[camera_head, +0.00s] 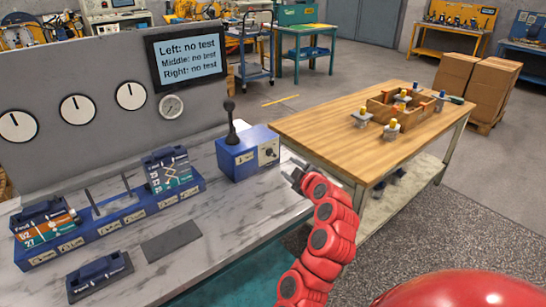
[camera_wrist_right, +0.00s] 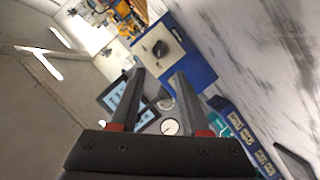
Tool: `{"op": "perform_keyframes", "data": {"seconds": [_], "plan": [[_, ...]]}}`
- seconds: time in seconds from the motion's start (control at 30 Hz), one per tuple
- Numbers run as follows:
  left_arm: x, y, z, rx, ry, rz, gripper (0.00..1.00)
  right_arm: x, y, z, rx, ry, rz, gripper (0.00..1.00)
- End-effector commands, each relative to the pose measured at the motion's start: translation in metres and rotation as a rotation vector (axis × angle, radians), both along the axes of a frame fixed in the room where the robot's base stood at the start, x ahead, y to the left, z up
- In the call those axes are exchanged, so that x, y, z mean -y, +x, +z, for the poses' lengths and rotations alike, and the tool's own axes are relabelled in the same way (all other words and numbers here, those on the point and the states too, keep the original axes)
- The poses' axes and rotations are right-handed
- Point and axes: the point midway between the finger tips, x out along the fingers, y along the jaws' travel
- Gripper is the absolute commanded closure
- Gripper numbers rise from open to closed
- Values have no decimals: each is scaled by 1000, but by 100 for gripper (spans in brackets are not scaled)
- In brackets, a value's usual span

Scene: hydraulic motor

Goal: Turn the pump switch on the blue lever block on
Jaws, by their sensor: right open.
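The blue lever block (camera_head: 236,161) stands on the marble-look bench, with a black lever (camera_head: 231,125) upright on top. Its pale front panel bears a small black switch knob (camera_head: 269,152). In the right wrist view the knob (camera_wrist_right: 161,48) lies just beyond the fingertips, against the pale panel of the block (camera_wrist_right: 196,68). My right gripper (camera_head: 296,174) is in front of and slightly right of the block, apart from it. Its two fingers (camera_wrist_right: 159,75) are spread with nothing between them. The knob's on or off marking is too small to read. My left gripper is out of view.
A blue rack (camera_head: 110,222) with test modules stands left on the bench; a dark module (camera_head: 100,277) lies in front of it. Behind are gauges and a screen (camera_head: 188,58) reading "no test". A wooden table (camera_head: 330,133) with parts stands right of the block.

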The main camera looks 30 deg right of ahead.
Motion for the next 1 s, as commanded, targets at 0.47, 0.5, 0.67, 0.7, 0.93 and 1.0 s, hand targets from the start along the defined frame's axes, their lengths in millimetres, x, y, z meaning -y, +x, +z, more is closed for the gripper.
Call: {"op": "perform_keyframes", "data": {"seconds": [0.47,0.5,0.67,0.7,0.93,1.0], "plan": [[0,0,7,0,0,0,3,13,62,-17,0,0,0,54],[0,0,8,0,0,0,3,14,67,-18,0,-1,0,54],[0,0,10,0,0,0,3,18,84,-21,2,-2,0,54],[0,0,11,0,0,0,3,18,89,-23,1,-2,1,54],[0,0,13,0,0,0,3,22,110,-27,4,-6,1,54],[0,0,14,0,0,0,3,23,114,-30,2,-3,2,54]]}}
